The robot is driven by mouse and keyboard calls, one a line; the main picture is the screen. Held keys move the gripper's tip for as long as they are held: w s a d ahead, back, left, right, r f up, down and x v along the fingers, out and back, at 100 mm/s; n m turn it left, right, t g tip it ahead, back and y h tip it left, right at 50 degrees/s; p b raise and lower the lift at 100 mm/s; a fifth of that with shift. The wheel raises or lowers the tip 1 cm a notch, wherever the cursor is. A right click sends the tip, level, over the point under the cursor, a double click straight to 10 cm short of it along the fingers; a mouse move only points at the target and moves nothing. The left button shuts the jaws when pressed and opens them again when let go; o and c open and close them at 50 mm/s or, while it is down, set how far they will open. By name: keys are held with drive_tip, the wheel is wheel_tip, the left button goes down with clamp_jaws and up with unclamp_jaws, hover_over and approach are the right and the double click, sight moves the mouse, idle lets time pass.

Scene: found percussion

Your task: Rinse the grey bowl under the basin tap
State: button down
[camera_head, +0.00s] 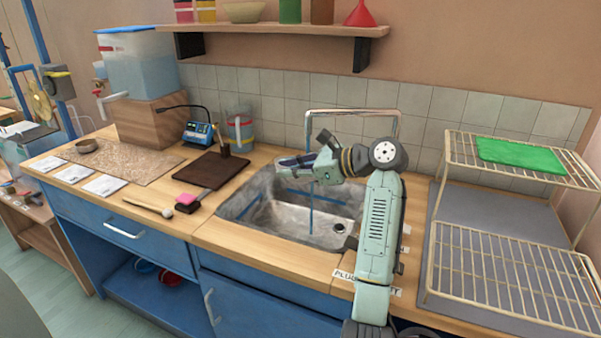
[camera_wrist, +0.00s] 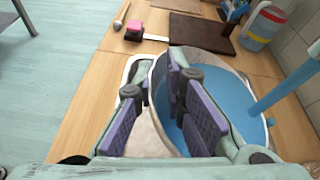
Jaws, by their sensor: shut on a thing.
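The wrist view shows a round bowl with a pale grey rim (camera_wrist: 262,128) and a blue, water-like fill inside. My gripper (camera_wrist: 160,88) has its purple pads at the left side of this bowl and is shut on it. In the head view, my gripper (camera_head: 300,164) is over the steel basin (camera_head: 262,213), where the bowl is hard to make out. The tap (camera_head: 352,112) arches behind my arm. A thin blue vertical stream (camera_head: 310,212) shows in the basin. A thick blue column (camera_wrist: 285,88) stands at the bowl's right side in the wrist view.
A wire rack (camera_head: 505,265) stands on the right, with a green cloth (camera_head: 520,153) on its upper tier. Left of the basin are a dark board (camera_head: 208,170), a pink block (camera_head: 186,199) and a beater (camera_head: 148,208). A banded jug (camera_head: 239,130) stands behind.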

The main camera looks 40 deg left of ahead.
drive_tip(key=s+d+r, duration=0.1)
drive_tip(key=s+r, duration=0.1)
drive_tip(key=s, duration=0.4)
drive_tip(key=shift+d, duration=0.25)
idle(1.0)
drive_tip(key=s+d+r, duration=0.1)
drive_tip(key=s+r, duration=0.5)
drive_tip(key=shift+d, duration=0.2)
idle(0.3)
drive_tip(key=shift+f, duration=0.1)
idle(0.4)
